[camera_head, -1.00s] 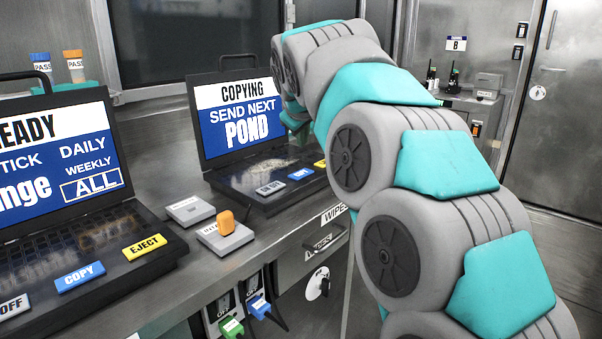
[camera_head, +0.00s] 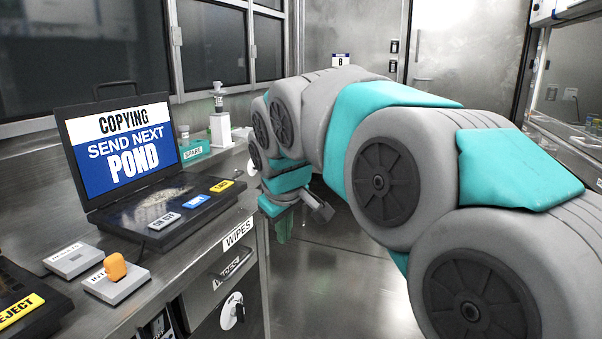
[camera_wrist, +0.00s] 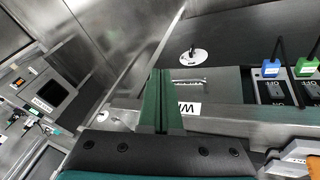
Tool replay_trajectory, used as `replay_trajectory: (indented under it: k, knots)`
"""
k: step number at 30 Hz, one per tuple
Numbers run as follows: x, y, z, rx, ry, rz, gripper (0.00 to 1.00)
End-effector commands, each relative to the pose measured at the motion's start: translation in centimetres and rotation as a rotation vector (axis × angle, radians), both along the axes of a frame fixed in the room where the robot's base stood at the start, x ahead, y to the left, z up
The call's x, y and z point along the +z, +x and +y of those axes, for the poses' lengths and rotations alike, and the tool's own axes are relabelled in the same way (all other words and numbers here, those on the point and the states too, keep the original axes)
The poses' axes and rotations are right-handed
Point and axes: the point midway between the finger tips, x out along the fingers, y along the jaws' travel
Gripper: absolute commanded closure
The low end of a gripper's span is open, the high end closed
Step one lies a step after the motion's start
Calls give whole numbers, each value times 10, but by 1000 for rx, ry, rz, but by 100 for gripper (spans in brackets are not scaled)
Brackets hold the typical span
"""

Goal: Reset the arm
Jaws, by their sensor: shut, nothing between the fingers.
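My arm (camera_head: 400,130) fills the right half of the head view and bends down past the counter's end. My gripper (camera_head: 283,238) hangs at the wrist, low over the floor beside the counter and clear of the laptop. Its green fingers point down, and part of the wrist is hidden behind the arm links. In the wrist view the gripper (camera_wrist: 161,75) is shut, with the fingers together and nothing between them.
The counter (camera_head: 200,245) at left carries a laptop (camera_head: 150,200) reading "COPYING SEND NEXT POND" and an orange-topped switch box (camera_head: 116,278). A pump bottle (camera_head: 220,125) stands behind. A drawer marked WIPES (camera_head: 237,236) is near my gripper. The floor (camera_head: 330,285) in the middle is open.

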Motion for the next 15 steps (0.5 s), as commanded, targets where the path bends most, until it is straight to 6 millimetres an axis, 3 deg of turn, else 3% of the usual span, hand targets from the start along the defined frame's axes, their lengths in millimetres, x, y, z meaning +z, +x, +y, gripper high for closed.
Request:
replay_trajectory:
  k: [1,6,12,15]
  knots:
    - [-13,-18,-25,-48,-2,40,100]
    - [-59,-86,-89,-212,4,181,100]
    - [-114,-183,-148,-430,20,347,100]
    - [-139,-233,-168,-542,34,425,100]
